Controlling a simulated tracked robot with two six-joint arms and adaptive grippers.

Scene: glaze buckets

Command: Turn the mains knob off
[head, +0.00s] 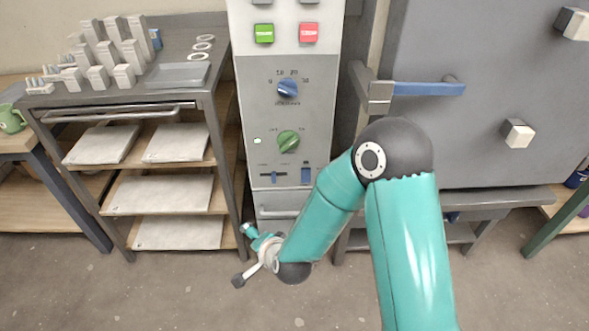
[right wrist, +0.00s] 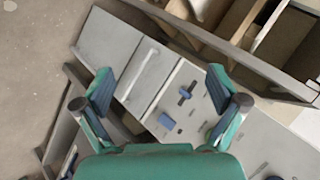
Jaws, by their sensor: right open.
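The grey control panel (head: 263,95) stands upright in the head view. The lettering is too small to read, so I cannot tell which knob is the mains. My right gripper (head: 243,255) is open and empty, low in front of the cabinet, below and left of the green knob and apart from it. In the right wrist view the open fingers (right wrist: 160,82) frame the panel, and one finger largely hides the green knob. My left gripper is out of view.
A green button (head: 264,33) and a red button (head: 309,33) sit above the knobs. A slider (head: 273,175) and a blue switch (head: 306,174) sit below. A shelf rack (head: 226,165) stands left. A large grey door with a blue handle (head: 430,89) is right.

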